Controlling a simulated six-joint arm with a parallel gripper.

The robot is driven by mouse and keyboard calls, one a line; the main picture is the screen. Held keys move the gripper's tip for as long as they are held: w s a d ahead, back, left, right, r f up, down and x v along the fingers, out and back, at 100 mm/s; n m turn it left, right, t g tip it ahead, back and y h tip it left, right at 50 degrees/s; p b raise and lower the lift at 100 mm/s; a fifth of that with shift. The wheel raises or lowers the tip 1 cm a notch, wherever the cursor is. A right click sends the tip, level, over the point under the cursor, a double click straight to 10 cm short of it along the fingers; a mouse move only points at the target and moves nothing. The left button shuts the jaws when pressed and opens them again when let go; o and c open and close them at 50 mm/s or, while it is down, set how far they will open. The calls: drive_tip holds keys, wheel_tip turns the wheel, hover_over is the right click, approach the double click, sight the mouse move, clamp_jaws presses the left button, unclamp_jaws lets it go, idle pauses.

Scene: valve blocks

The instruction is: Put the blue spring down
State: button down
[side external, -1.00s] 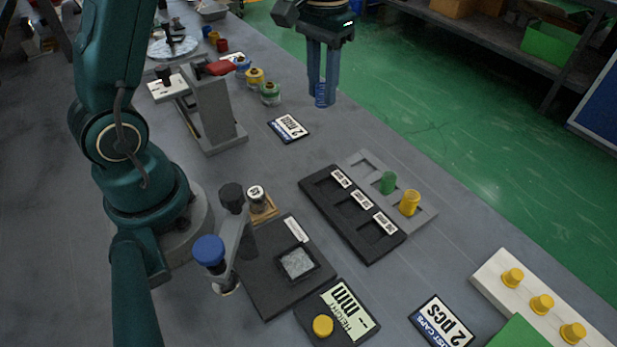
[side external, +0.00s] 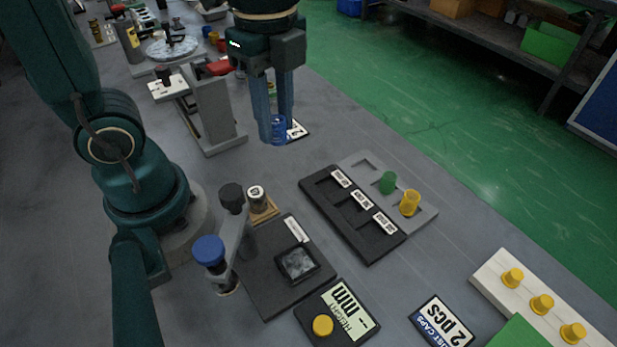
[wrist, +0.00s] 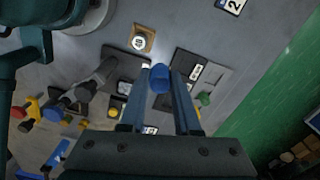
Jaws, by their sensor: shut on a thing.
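My gripper (side external: 277,132) is shut on the blue spring (side external: 279,130), which is between its two fingertips in the side external view. In the wrist view the blue spring (wrist: 160,78) is held between the fingertips of my gripper (wrist: 160,80). The fingers hide part of the label card and of what stands behind them.
A black tray (side external: 318,192) with labelled pockets and a grey tray (side external: 425,215) holding a green and a yellow spring are to the right. A grey stand (side external: 215,110) is close on the left. Bare table lies between.

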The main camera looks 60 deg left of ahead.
drive_tip(key=shift+m, duration=0.3)
drive_tip(key=s+d+f, duration=0.1)
drive_tip(key=d+f, duration=0.1)
drive_tip(key=d, duration=0.2)
drive_tip(key=s+d+f, duration=0.2)
drive_tip(key=d, duration=0.2)
drive_tip(key=s+d+f, duration=0.2)
drive_tip(key=d, duration=0.1)
drive_tip(key=shift+d+f, duration=0.2)
drive_tip(key=shift+d, duration=0.2)
drive_tip(key=shift+w+f, duration=0.1)
drive_tip(key=shift+f, duration=1.85)
drive_tip(key=shift+f, duration=0.15)
drive_tip(key=c, duration=0.6)
unclamp_jaws()
